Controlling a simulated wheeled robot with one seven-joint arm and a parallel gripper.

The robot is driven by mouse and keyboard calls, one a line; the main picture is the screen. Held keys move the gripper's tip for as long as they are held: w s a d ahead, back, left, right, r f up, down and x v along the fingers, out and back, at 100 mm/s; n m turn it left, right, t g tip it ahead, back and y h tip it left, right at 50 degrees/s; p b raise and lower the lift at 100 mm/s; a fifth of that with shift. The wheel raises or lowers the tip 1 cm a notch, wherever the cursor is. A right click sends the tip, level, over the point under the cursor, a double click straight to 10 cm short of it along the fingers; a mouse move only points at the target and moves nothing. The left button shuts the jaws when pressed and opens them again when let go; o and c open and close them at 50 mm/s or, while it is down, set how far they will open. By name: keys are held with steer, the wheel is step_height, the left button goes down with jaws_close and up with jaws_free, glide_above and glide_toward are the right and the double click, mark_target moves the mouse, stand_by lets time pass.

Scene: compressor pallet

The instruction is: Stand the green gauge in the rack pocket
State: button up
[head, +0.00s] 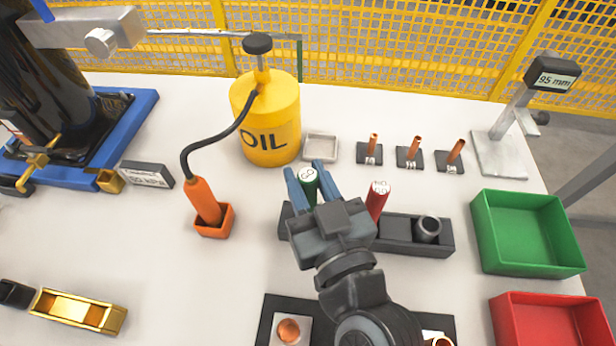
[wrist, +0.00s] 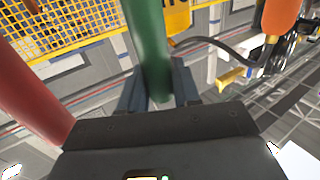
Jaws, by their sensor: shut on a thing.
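The green gauge (head: 308,177) is a green cylinder with a white "GO" end. It is upright between the blue-grey fingers of my gripper (head: 312,185), which is shut on it. It also shows as a green shaft between the fingers in the wrist view (wrist: 148,45). The dark rack (head: 398,231) lies just beneath and to the right. A red gauge (head: 378,196) stands in the rack to the right of my gripper, and shows at the left in the wrist view (wrist: 28,88). My gripper hides the rack's left part, so I cannot tell whether the green gauge's lower end is in a pocket.
A dark round cup (head: 428,228) sits at the rack's right end. The yellow oil can (head: 268,125) and orange nozzle holder (head: 214,222) stand to the left. Copper pins (head: 410,152) stand behind. Green (head: 528,250) and red (head: 545,325) bins are at the right.

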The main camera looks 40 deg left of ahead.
mark_target(309, 175)
steer(key=shift+f+b, duration=0.6)
steer(key=shift+b, duration=0.1)
steer(key=o, duration=1.1)
steer(key=shift+o, duration=0.2)
step_height(309, 175, up, 4)
steer(key=shift+r+p, duration=0.2)
steer(key=shift+p, duration=0.45)
steer(key=d+r+b, duration=0.1)
steer(key=d+r, duration=0.5)
steer(key=d, duration=0.5)
steer(key=shift+d+r, duration=0.3)
steer(key=shift+d, duration=0.05)
steer(key=shift+w, duration=0.1)
